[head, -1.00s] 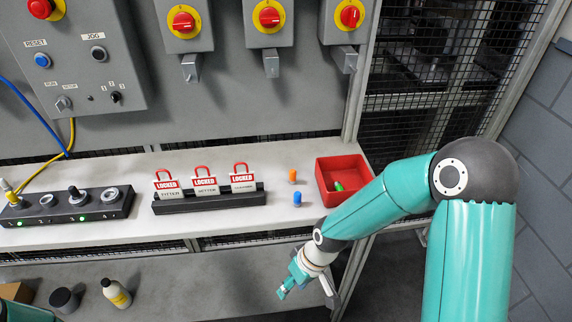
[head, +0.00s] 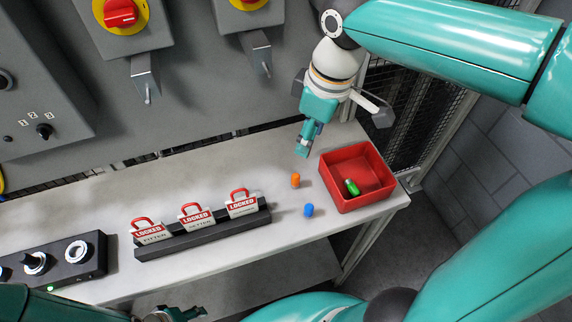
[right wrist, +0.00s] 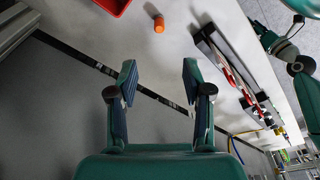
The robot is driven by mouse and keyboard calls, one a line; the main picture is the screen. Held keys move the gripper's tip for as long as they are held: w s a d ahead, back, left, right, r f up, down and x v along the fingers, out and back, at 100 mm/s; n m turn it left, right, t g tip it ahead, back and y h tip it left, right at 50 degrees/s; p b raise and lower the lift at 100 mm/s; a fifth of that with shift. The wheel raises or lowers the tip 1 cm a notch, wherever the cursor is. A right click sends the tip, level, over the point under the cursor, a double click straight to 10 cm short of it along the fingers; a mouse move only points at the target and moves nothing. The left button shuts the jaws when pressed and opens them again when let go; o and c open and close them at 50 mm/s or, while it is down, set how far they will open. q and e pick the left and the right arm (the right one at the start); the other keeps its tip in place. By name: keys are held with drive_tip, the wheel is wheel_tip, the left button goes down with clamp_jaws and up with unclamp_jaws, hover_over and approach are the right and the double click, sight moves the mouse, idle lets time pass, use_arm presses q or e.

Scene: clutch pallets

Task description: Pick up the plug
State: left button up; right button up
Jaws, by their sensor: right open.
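Three small plugs show in the head view: an orange plug (head: 295,180) and a blue plug (head: 308,210) stand on the grey bench, and a green plug (head: 352,187) lies in the red bin (head: 372,202). My right gripper (head: 304,149) is above the bench, behind the orange plug and left of the bin's back corner. It is open and empty. In the right wrist view the orange plug (right wrist: 158,24) is beyond the open fingers (right wrist: 159,78), apart from them. My left gripper (head: 178,314) is partly cut off at the bottom edge; its jaws are unclear.
A black rack (head: 205,234) holds three red-and-white "LOCKED" padlocks left of the plugs. A black block with round sockets (head: 60,262) is at far left. Switch boxes with metal hasps (head: 257,55) hang on the wall above. Bare bench lies between rack and plugs.

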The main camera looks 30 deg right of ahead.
sight(296, 176)
drive_tip(key=f, duration=0.3)
drive_tip(key=w+f, duration=0.1)
drive_tip(key=f, duration=0.3)
drive_tip(key=a+f, duration=0.1)
drive_tip(key=f, duration=0.3)
drive_tip(key=shift+w, duration=0.25)
drive_tip(key=shift+w+a+f, duration=0.1)
drive_tip(key=shift+w+f, duration=0.1)
drive_tip(key=shift+f, duration=1.15)
drive_tip(key=shift+w+a+f, duration=0.1)
drive_tip(key=shift+w+f, duration=0.05)
drive_tip(key=shift+f, duration=1.15)
clamp_jaws()
